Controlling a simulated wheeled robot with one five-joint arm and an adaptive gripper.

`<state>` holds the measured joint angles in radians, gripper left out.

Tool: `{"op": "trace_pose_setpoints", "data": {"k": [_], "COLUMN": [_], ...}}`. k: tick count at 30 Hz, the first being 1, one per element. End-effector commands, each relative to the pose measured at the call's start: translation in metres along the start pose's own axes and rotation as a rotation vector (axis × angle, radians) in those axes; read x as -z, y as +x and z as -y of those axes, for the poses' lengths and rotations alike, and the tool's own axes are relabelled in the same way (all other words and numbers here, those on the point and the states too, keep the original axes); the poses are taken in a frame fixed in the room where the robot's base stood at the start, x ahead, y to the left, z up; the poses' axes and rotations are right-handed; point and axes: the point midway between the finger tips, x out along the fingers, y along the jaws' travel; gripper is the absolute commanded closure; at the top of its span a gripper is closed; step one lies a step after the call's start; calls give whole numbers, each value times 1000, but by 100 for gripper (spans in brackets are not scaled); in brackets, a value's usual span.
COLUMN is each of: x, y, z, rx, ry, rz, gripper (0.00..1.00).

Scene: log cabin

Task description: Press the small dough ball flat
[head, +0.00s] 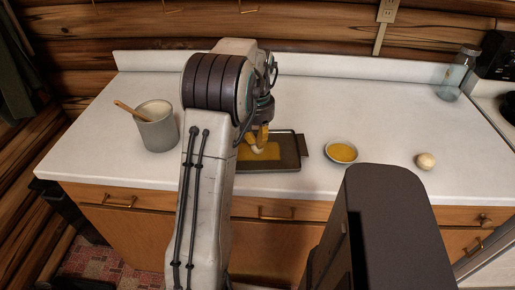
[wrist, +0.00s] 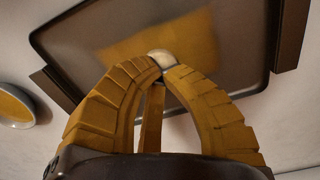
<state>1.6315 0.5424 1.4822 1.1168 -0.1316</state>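A small pale dough ball (wrist: 163,58) shows right at my fingertips in the wrist view, over the dark tray (wrist: 75,60). In the head view it is a whitish lump (head: 257,149) under my gripper (head: 261,141), partly hidden by the fingers. My yellow ribbed fingers (wrist: 162,74) curve in and nearly meet at their tips. The ball shows just beyond the tips rather than deep between the fingers. It seems to touch them, and I cannot tell if it rests on the tray. The tray (head: 289,151) has a yellow patch (head: 268,152) on its floor.
Another pale round ball (head: 425,160) sits on the white counter at right. A small bowl of yellow stuff (head: 341,151) stands right of the tray. A grey crock (head: 157,132) with a wooden spoon stands left. A glass jar (head: 454,78) is at the back right.

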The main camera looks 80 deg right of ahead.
Motion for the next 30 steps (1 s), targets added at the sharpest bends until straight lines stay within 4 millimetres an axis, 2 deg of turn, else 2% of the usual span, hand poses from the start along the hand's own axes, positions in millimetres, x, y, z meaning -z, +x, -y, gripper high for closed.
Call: {"op": "trace_pose_setpoints", "data": {"k": [30], "x": [0], "y": [7], "z": [0], "rx": [0], "ry": [0], "rz": [1], "gripper": [100]}}
